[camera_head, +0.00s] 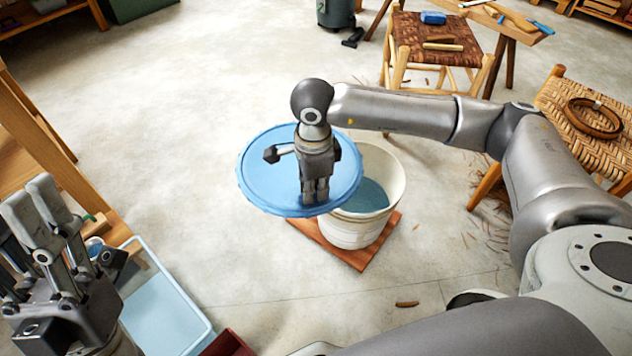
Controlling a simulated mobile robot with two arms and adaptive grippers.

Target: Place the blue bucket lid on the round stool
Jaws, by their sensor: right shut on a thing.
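The blue bucket lid (262,178) is a round disc with a ribbed rim, held roughly level in mid-air. My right gripper (315,192) is shut on it, with the fingers pointing down at its right part. The lid overlaps the left side of the open white bucket (357,228) in the picture; blue liquid or lining shows inside the bucket. My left gripper (48,215) is at the lower left with its fingers up, holding nothing I can see; its opening is unclear. I see no clearly round stool; the two woven seats look squarish.
The bucket stands on a reddish-brown board (345,256). One woven stool (405,42) holds tools; another woven seat (565,97) at the right holds a brown ring (594,118). A light blue tray (165,315) lies at lower left. Open floor (190,80) lies behind the lid.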

